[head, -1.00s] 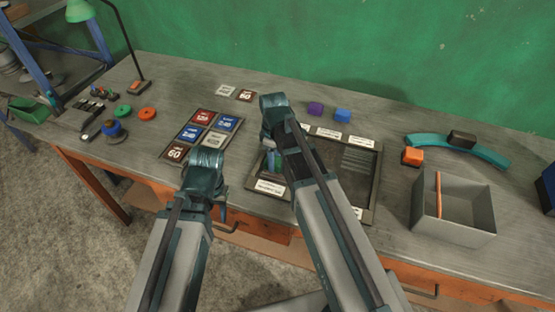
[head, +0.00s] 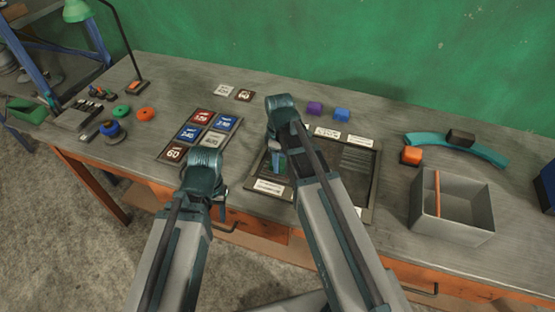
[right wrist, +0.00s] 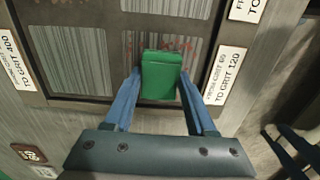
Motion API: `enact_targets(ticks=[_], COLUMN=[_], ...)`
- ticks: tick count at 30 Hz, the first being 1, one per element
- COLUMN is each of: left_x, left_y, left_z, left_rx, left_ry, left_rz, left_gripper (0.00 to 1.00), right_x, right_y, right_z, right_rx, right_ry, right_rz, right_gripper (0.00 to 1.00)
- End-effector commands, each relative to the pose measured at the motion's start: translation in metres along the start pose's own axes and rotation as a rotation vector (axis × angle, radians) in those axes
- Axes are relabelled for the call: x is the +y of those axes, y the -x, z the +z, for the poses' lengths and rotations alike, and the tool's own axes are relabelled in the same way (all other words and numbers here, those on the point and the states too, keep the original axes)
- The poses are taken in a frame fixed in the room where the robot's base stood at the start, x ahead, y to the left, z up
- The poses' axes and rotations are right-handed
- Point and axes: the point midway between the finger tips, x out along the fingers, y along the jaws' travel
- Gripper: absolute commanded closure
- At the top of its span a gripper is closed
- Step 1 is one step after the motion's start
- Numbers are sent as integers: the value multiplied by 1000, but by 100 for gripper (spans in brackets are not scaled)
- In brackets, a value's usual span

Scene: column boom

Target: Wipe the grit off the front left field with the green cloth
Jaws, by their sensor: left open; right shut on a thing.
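The green cloth (right wrist: 161,75) is a folded pad between the two blue fingers of my right gripper (right wrist: 160,92) in the right wrist view. My right gripper is shut on it over the front left field (right wrist: 203,65), a striped grey panel by the label "From grit 60 to grit 120". Reddish grit specks (right wrist: 172,45) show on this field, just beyond the cloth. Whether the cloth touches the field is hard to tell. In the head view my right gripper (head: 277,163) is over the framed board's left side. My left gripper (head: 221,208) is left of the board, its fingertips mostly hidden.
The framed board (head: 373,185) has a raised dark rim with labels. A tray of coloured grit cards (head: 171,155) lies to its left. A grey box (head: 453,222) with an orange divider stands right.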

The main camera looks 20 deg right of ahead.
Motion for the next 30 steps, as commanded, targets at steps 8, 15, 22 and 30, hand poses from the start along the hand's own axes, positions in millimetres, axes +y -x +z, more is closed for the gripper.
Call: enact_targets(ticks=[8,15,22,30], left_x=[-4,-7,-8,-8], left_y=[42,76,89,87], left_z=[2,4,5,5], left_rx=[0,0,0,0], left_ry=[0,0,-1,-1], left_rz=[0,0,0,0], left_gripper=[50,50,50,50], right_x=[0,0,0,0], right_y=[42,76,89,87], right_z=[-1,-1,-1,-1], right_rx=[2,3,3,3], right_ry=[1,1,1,1], right_rz=[1,1,1,1], right_gripper=[99,99,99,99])
